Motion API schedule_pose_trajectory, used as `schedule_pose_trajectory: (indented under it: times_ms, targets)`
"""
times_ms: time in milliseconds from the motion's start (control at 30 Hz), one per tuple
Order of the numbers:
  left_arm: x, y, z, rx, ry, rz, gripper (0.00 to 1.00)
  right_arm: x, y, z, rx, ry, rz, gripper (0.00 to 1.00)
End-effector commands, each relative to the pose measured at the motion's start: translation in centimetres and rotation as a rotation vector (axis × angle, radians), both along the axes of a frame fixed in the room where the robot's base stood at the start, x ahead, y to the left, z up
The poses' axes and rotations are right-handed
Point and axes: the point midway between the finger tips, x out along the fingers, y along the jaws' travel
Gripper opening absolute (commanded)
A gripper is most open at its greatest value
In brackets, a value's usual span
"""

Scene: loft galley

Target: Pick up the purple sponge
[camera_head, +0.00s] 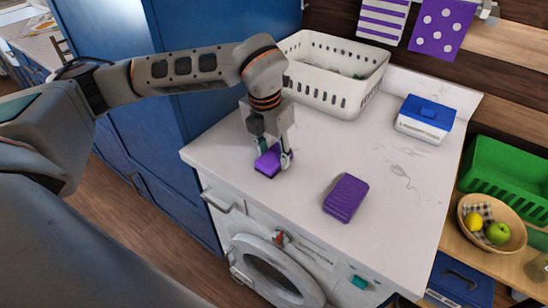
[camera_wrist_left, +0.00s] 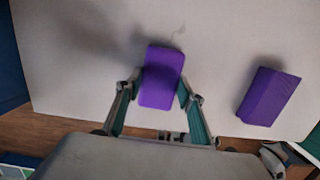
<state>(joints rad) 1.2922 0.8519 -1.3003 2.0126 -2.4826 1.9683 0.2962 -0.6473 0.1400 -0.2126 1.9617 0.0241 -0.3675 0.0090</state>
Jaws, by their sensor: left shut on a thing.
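My left gripper (camera_head: 272,162) is shut on the purple sponge (camera_head: 267,160), a bright purple block with a dark underside. In the left wrist view the sponge (camera_wrist_left: 162,76) sits between the two fingers (camera_wrist_left: 160,95), its far end sticking out past them. The sponge is at or just above the white countertop; I cannot tell if it touches. A second, darker purple block (camera_head: 346,197) lies apart on the counter to the right; it also shows in the wrist view (camera_wrist_left: 268,97). My right gripper is not in view.
A white perforated basket (camera_head: 318,95) stands behind the gripper. A blue-lidded white box (camera_head: 425,119) is at the back right. A green crate (camera_head: 508,178) and a wooden bowl with fruit (camera_head: 508,244) are beyond the counter's right edge. The middle counter (camera_head: 330,140) is clear.

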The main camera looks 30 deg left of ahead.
Motion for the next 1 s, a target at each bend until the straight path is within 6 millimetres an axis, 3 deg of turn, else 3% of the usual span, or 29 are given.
schedule_pose_trajectory:
  times_ms: [167, 367, 467, 800, 1000]
  targets:
    - [0.0, 0.0, 0.3, 0.000, -0.001, 0.000, 0.23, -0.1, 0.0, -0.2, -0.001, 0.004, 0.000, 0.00]
    - [0.1, 0.0, 2.1, -0.001, -0.003, 0.000, 0.23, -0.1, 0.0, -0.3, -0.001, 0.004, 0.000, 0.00]
    - [0.2, 0.0, 4.2, 0.000, -0.006, 0.000, 0.23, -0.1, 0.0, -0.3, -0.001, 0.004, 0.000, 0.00]
    - [0.1, 0.0, 13.8, 0.001, -0.007, 0.000, 0.23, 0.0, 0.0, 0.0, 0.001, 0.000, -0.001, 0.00]
    - [0.0, 0.0, 17.8, -0.001, -0.004, 0.001, 0.23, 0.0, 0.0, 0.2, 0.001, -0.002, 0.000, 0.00]
